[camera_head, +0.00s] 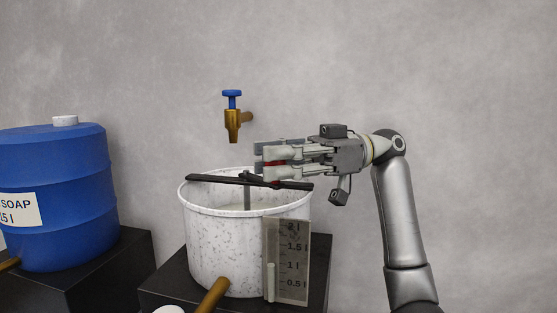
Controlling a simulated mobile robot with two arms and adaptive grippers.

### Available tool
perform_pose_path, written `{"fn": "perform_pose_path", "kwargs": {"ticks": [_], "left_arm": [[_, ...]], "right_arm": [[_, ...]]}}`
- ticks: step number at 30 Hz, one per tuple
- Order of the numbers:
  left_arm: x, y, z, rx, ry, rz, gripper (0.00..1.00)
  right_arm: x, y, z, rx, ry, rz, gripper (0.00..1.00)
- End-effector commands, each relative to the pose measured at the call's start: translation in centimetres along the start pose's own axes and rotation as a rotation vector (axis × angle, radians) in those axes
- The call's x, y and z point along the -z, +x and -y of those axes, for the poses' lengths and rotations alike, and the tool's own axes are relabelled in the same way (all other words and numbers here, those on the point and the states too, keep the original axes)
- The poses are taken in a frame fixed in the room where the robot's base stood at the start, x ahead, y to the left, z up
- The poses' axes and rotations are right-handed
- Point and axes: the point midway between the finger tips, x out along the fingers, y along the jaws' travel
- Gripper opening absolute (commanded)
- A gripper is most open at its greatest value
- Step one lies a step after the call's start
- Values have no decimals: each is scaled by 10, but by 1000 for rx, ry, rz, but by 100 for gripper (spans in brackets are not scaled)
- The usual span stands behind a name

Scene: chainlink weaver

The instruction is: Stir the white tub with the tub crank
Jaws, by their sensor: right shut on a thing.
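The white tub (215,245) is a speckled round vessel, open at the top, with pale contents partly visible inside. The tub crank is a dark bar (212,179) lying across the tub's rim, with a vertical shaft (247,196) going down into the tub. My right gripper (264,160) comes in from the right above the tub's back right rim. It is shut on the crank's red handle (271,164), which is mostly hidden between the fingers. My left gripper is not in view.
A brass tap with a blue handle (232,94) sticks out of the wall above the tub. A blue soap barrel (60,170) stands on a dark block at left. A level gauge (292,262) is on the tub's front right; a brass spout (213,296) is at its front.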

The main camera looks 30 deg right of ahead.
Motion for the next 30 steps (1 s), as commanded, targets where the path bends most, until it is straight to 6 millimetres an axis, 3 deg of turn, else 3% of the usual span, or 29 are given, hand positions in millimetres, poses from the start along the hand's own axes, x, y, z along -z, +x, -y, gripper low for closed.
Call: {"fn": "perform_pose_path", "kwargs": {"ticks": [9, 10, 15, 25, 30], "left_arm": [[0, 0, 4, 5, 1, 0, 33], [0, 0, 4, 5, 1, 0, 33], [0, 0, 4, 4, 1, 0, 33], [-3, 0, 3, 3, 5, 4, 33], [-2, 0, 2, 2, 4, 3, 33]], "right_arm": [[0, 0, 0, -1, 1, 1, 0], [0, 0, 0, -1, 1, 1, 28], [0, 0, 0, -1, 1, 1, 48], [2, 0, 0, 0, -1, 0, 48], [18, 0, 0, 0, -4, -1, 48]]}}
